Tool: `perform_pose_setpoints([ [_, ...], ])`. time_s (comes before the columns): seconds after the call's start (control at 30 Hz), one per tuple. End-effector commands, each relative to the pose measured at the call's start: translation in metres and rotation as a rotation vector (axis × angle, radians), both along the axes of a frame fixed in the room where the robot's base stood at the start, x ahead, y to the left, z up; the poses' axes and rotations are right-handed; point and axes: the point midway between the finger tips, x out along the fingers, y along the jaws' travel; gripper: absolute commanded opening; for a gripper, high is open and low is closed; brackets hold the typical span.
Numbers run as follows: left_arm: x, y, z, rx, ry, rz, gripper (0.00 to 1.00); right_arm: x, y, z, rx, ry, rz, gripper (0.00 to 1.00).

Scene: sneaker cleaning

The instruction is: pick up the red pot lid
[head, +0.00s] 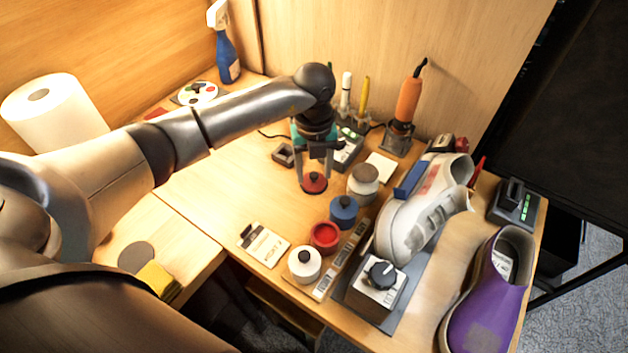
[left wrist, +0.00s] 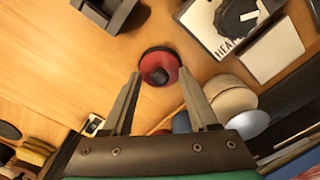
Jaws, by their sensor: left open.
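The red pot lid (head: 314,183) lies on the wooden table, a flat red disc with a dark knob on top. It also shows in the left wrist view (left wrist: 159,66), just beyond the fingertips. My left gripper (head: 313,178) points down over the lid with its fingers apart, one toward each side of it. In the left wrist view the open fingers (left wrist: 162,80) have nothing between them but table and the lid's near side. I cannot tell whether the fingertips touch the lid. An open red pot (head: 324,237) stands nearer the front. My right gripper is not in view.
A blue pot (head: 343,211), a white pot (head: 305,265) and a larger grey-lidded jar (head: 363,184) stand close by. A white sneaker (head: 417,221) and a purple shoe (head: 488,295) are at the right. The table left of the lid is mostly clear.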

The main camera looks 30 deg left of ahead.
Motion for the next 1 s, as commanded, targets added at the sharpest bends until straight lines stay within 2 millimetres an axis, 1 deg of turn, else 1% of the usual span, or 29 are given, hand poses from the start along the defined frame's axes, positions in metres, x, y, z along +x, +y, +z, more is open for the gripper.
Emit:
perform_pose_setpoints([
  [0.07, 0.0002, -0.0001, 0.0008, -0.001, -0.001, 0.000, 0.60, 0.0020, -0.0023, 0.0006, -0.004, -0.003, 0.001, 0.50],
  [0.37, 0.0003, 0.0001, 0.0012, 0.000, -0.001, 0.000, 0.27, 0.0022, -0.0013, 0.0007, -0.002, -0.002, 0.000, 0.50],
  [0.6, 0.0002, 0.0002, 0.0013, 0.000, -0.001, 0.000, 0.00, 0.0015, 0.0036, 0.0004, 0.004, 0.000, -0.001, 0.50],
  [1.0, 0.0003, 0.0002, 0.0013, 0.000, -0.001, 0.000, 0.00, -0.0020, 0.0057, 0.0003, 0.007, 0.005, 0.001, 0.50],
])
